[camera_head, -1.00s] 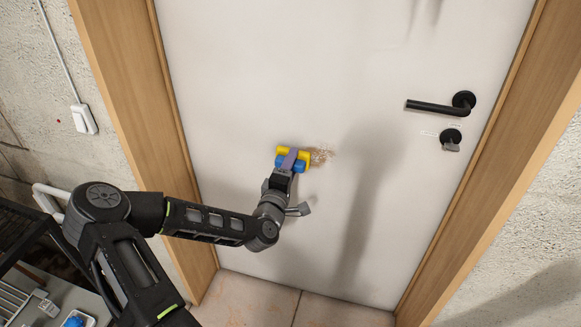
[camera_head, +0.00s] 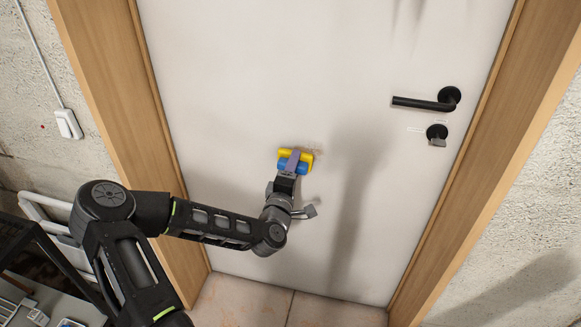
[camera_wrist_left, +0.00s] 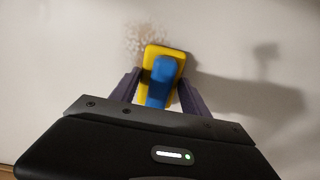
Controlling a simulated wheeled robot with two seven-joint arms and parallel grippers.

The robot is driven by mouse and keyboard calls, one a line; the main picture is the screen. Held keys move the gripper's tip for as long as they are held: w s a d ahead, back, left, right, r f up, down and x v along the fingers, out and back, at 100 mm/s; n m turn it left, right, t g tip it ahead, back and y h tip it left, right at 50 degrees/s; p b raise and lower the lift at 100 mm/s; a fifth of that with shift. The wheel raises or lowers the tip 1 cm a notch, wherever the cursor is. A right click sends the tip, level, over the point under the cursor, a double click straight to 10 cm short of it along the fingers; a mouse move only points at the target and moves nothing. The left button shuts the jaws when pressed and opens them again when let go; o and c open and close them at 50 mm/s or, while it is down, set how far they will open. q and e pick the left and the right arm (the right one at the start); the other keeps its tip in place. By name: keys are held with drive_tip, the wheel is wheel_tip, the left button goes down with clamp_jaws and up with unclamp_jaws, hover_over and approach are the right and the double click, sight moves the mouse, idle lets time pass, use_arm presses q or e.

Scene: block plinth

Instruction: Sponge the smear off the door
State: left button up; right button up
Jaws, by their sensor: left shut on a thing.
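The white door (camera_head: 250,90) stands shut in front of me. A faint brown smear (camera_head: 313,146) is on it; in the left wrist view the smear (camera_wrist_left: 143,38) shows as speckles above and left of the sponge. The yellow and blue sponge (camera_head: 306,155) is at the door by the smear, covering part of that area. My left gripper (camera_head: 292,162) is shut on the sponge's blue part. In the left wrist view the sponge (camera_wrist_left: 151,55) sits between both fingers of the gripper (camera_wrist_left: 159,92). Whether the sponge presses on the door I cannot tell. My right gripper is not in view.
A black door handle (camera_head: 425,103) and a lock (camera_head: 437,134) are on the door's right side. A wooden frame (camera_head: 105,80) borders the door. A light switch (camera_head: 68,124) is on the left wall. A dark rack (camera_head: 35,255) stands at lower left.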

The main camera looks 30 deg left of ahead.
sight(310, 165)
use_arm(q)
drive_tip(key=shift+w+d, duration=0.25)
drive_tip(key=shift+d, duration=0.35)
drive_tip(key=shift+w+d, duration=0.3)
drive_tip(key=shift+d, duration=0.35)
drive_tip(key=shift+w+d, duration=0.25)
drive_tip(key=shift+d, duration=0.35)
drive_tip(key=shift+b, duration=0.3)
drive_tip(key=shift+w+d+b, duration=0.1)
drive_tip(key=shift+w+d, duration=0.15)
drive_tip(key=shift+d, duration=0.35)
drive_tip(key=shift+w+d+b, duration=0.1)
drive_tip(key=shift+w+d, duration=0.2)
drive_tip(key=shift+d, duration=0.35)
drive_tip(key=shift+w+d+b, duration=0.1)
drive_tip(key=shift+w+d, duration=0.15)
drive_tip(key=shift+d, duration=0.35)
drive_tip(key=shift+w+r+p, duration=0.1)
drive_tip(key=shift+r+p, duration=0.55)
drive_tip(key=shift+r, duration=0.2)
drive_tip(key=shift+a, duration=0.2)
